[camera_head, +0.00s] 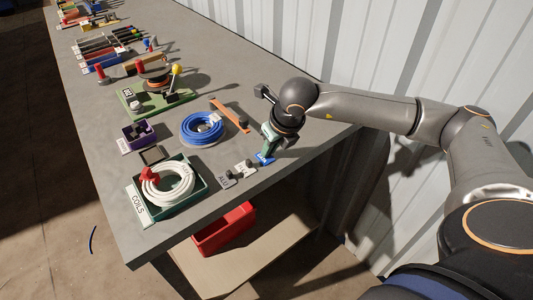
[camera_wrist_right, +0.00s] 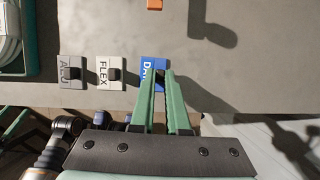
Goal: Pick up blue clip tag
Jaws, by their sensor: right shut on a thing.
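The blue clip tag (camera_head: 264,159) lies at the table's near right edge, at the end of a row of tags. It also shows in the right wrist view (camera_wrist_right: 151,66), with white letters partly hidden by the green fingers. My right gripper (camera_head: 267,150) points down on it, and its fingers (camera_wrist_right: 163,78) are shut on the dark clip part of the tag. The tag appears to be still on the tabletop or very close to it. My left gripper is not in view.
A grey ALU tag (camera_wrist_right: 71,72) and a white FLEX tag (camera_wrist_right: 110,72) lie left of the blue tag. A green crate (camera_head: 201,180) with a white coil, a blue cable coil (camera_head: 188,133) and an orange strip (camera_head: 229,114) are nearby. A red bin (camera_head: 222,232) stands below.

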